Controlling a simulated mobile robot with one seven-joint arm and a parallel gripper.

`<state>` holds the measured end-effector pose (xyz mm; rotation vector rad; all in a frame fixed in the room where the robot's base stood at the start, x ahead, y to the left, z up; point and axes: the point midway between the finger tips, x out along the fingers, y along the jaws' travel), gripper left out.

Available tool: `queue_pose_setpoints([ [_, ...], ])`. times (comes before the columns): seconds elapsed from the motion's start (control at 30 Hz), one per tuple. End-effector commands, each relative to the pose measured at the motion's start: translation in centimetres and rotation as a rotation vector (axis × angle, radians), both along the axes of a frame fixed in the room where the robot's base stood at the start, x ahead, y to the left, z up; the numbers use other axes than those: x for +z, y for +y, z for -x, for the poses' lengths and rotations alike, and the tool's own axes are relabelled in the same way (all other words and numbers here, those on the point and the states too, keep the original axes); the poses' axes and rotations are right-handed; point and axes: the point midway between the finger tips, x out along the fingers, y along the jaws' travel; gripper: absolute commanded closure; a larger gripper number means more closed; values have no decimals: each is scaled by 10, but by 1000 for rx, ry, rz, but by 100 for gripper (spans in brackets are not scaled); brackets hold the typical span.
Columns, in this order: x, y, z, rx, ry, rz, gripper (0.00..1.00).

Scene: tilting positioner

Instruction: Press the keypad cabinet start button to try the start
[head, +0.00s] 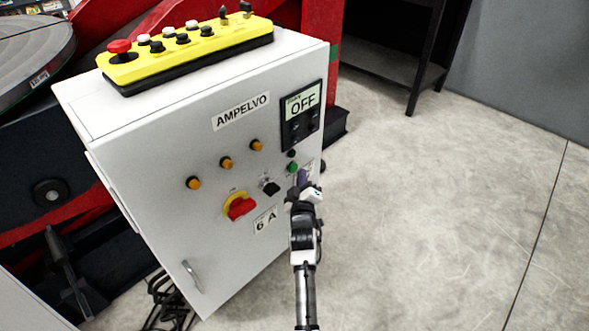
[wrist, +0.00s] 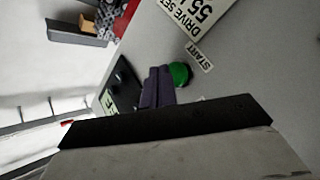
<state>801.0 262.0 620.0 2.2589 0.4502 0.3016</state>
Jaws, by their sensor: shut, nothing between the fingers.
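The white cabinet (head: 165,140) labelled AMPELVO stands in the head view. Its green start button (head: 292,167) sits low on the front's right side, below the keypad panel (head: 287,135), whose display reads OFF. In the wrist view the green button (wrist: 181,73) sits beside a START label (wrist: 200,56). My gripper (head: 302,180) is in front of the cabinet's right edge, just below and right of the button. In the wrist view its purple-grey fingers (wrist: 158,71) are shut and empty, just left of the button. I cannot tell whether they touch it.
The front also has orange lamps (head: 226,163), a black selector (head: 270,187) and a red-yellow rotary switch (head: 240,207). A yellow control box (head: 185,55) with a red mushroom button lies on top. The floor (head: 440,220) to the right is clear.

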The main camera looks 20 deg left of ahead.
Motion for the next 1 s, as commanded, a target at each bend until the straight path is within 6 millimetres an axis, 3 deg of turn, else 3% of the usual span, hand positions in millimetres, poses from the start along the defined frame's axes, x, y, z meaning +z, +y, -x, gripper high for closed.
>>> queue_pose_setpoints([
  [1.0,-2,7,-2,2,-1,0,100],
])
